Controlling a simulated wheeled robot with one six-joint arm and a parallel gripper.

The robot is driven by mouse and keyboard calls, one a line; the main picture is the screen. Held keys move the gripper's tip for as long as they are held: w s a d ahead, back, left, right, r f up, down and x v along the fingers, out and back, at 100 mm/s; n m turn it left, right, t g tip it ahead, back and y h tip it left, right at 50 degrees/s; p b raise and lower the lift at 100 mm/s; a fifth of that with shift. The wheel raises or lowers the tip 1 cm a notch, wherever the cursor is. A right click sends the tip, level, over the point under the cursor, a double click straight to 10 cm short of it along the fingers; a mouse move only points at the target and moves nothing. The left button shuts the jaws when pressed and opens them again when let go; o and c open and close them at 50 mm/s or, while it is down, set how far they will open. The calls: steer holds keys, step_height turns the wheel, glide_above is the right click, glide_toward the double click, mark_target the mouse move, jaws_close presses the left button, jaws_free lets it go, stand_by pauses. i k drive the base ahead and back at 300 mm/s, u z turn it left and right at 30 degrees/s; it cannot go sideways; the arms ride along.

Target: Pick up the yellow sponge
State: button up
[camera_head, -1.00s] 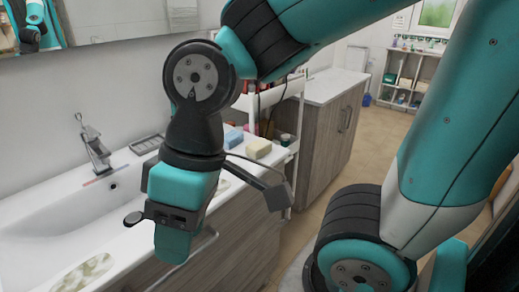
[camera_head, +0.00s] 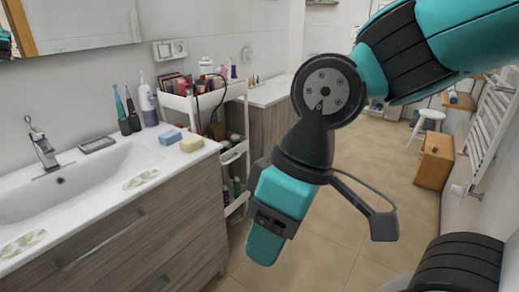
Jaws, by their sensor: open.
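The yellow sponge (camera_head: 191,144) lies on the right end of the white sink counter, close to its front right corner. A blue sponge (camera_head: 170,137) lies just left of it. My gripper (camera_head: 265,245) hangs over the floor to the right of the counter, lower in the picture than the sponge and apart from it. The gripper is open, and nothing shows between its jaws. The fingertips are partly hidden by the gripper's own body.
A white cart (camera_head: 205,95) loaded with cosmetics stands behind the counter's right end. The sink basin and faucet (camera_head: 42,150) are at left, electric toothbrushes (camera_head: 131,110) at the back. A towel radiator (camera_head: 492,125), a wooden box (camera_head: 434,160) and a stool (camera_head: 430,116) are at right. The middle floor is clear.

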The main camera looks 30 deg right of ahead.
mark_target(188, 145)
steer(key=u, duration=0.55)
steer(key=i, duration=1.45)
steer(key=z, duration=1.05)
steer(key=i, duration=0.45)
steer(key=z, duration=0.35)
